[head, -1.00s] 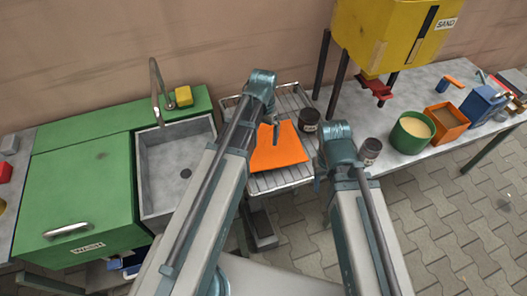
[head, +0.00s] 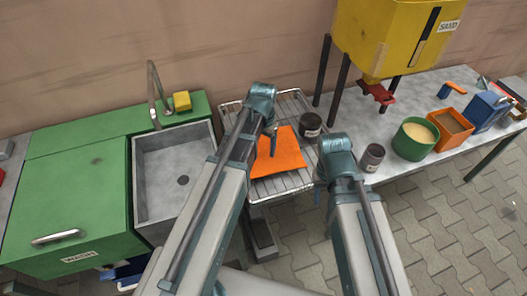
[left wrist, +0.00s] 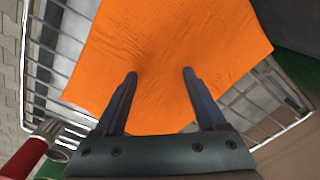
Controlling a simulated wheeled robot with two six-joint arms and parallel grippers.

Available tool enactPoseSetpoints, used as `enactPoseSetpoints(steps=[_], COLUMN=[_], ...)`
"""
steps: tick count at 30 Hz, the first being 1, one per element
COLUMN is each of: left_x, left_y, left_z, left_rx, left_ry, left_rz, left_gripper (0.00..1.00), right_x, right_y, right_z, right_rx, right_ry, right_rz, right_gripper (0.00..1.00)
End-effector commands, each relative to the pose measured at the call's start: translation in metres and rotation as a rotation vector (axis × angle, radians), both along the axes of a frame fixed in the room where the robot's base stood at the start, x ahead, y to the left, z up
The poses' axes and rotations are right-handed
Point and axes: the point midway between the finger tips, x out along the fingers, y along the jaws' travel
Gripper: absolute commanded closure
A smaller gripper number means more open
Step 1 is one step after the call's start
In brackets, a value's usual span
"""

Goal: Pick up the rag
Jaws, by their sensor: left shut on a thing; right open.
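The orange rag (head: 285,158) lies over the wire rack (head: 292,104) between the sink and the right-hand table. In the left wrist view the rag (left wrist: 170,40) fills the middle, with creases around my fingers. My left gripper (head: 272,143) is shut on the rag, with cloth showing between its fingers (left wrist: 160,78). Whether the rag is clear of the rack is hard to tell. My right gripper (head: 319,192) is open and empty, just right of the rack's front corner; its fingers are small in the head view.
A dark cup (head: 373,156), a green pot (head: 413,139) and an orange box (head: 450,129) stand on the right table. The grey sink (head: 175,185) is to the left; a yellow sand hopper (head: 385,40) stands behind.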

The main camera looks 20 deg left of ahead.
Motion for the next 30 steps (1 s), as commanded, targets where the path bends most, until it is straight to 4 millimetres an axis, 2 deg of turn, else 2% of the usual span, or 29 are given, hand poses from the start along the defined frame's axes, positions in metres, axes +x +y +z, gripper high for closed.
enactPoseSetpoints(steps=[2,21,30], left_x=[0.0001,0.0003,0.0003], left_y=[0.0001,0.0001,0.0000], left_z=[-0.0005,-0.0006,-0.0006], left_rx=[0.000,0.000,0.000], left_ry=[0.000,-0.001,-0.001], left_rz=[0.000,0.000,0.000], left_gripper=[0.41,0.98,1.00], right_x=[0.0000,0.0000,0.0000], right_y=[0.0000,0.0000,0.0000], right_z=[-0.0005,-0.0006,-0.0006], right_rx=[0.000,0.000,0.000], right_ry=[0.000,0.000,0.000], right_rz=[0.000,0.000,0.000], right_gripper=[0.50,0.50,0.50])
